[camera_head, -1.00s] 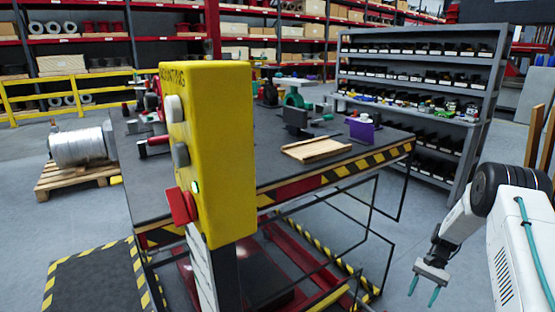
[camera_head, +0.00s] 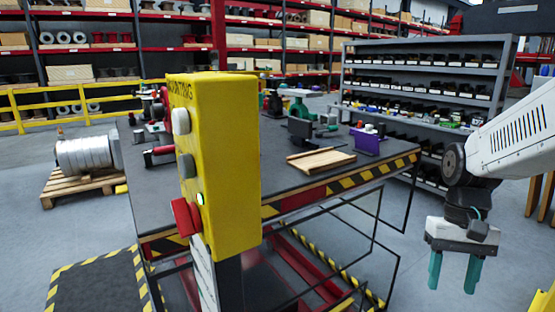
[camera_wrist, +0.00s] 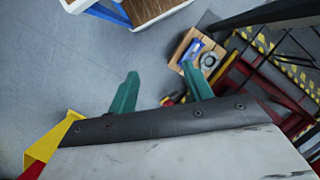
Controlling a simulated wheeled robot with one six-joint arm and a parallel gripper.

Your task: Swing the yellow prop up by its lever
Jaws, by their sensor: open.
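I cannot make out the yellow prop or its lever for certain. A yellow piece (camera_head: 543,301) is cut off at the bottom right corner of the head view. A yellow and red piece (camera_wrist: 52,138) shows at the lower left of the wrist view, partly hidden by my gripper's body. I cannot tell whether either belongs to the prop. My gripper (camera_head: 453,284) is open and empty, fingers down, to the right of the workbench. Its teal fingers also show apart in the wrist view (camera_wrist: 160,75), with floor between them.
A yellow button box (camera_head: 226,165) on a post stands in front of the workbench (camera_head: 290,182), hiding part of it. A grey shelf (camera_head: 425,65) stands behind. A wooden box (camera_wrist: 184,50) with small items lies below in the wrist view. Floor between bench and arm is clear.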

